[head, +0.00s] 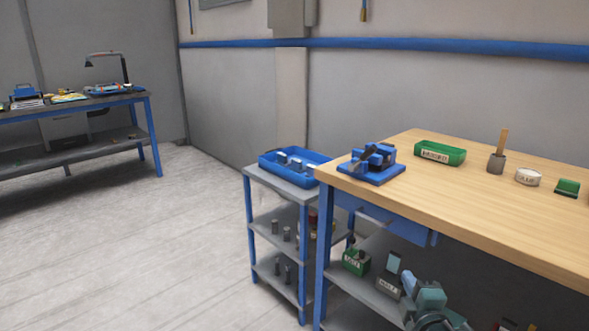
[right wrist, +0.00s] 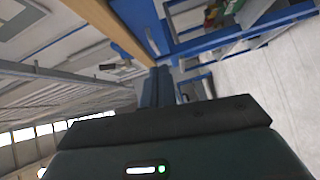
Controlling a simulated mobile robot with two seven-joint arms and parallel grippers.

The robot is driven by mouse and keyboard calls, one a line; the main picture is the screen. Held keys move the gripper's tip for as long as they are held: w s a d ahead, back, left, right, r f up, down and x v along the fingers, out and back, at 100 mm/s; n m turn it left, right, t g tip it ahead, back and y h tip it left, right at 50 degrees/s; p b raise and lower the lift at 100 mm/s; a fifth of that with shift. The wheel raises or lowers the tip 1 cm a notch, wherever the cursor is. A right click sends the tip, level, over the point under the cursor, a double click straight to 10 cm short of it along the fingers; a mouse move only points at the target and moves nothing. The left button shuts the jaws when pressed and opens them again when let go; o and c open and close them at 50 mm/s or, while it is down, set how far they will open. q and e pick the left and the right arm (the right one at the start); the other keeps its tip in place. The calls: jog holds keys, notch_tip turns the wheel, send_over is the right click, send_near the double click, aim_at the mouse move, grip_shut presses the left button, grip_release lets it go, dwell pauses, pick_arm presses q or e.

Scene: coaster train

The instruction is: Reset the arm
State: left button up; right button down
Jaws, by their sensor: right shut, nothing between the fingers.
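My right gripper (head: 409,279) shows at the bottom of the head view, on my teal and grey arm. It is in front of the workbench (head: 470,215), below the level of its top, and overlaps the lower shelf in the picture. In the right wrist view, the dark gripper body (right wrist: 160,122) fills the lower middle, and narrow fingers (right wrist: 157,85) stick out ahead of it. The fingers are together and hold nothing. My left gripper is in neither view.
Bins (head: 356,262) sit under the bench. The left floor is clear.

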jog(key=s+a+f+m+g+y, duration=0.1)
jog(key=s+a+f+m+y, duration=0.15)
jog(key=s+a, duration=0.35)
jog(key=s+a+f+m+g+y, duration=0.1)
jog(key=s+a+f+m, duration=0.25)
jog(key=s, duration=0.35)
pick_arm(q)
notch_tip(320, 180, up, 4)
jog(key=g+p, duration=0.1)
jog(key=p, duration=0.7)
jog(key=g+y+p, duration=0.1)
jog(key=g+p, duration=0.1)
jog(key=p, duration=0.6)
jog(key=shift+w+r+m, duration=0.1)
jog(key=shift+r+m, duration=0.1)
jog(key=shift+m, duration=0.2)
pick_arm(e)
jog(key=s+a+r+m+g, duration=0.2)
jog(key=s+a+r+m, duration=0.1)
jog(key=s, duration=0.3)
jog(key=s+a+r+m+g+y, duration=0.1)
jog(key=s+a+r+m+g, duration=0.1)
jog(key=s, duration=0.5)
notch_tip(320, 180, up, 2)
jog(key=shift+s+a+r+m+g, duration=0.2)
jog(key=shift+a+m+g, duration=0.2)
jog(key=shift+a+m, duration=0.45)
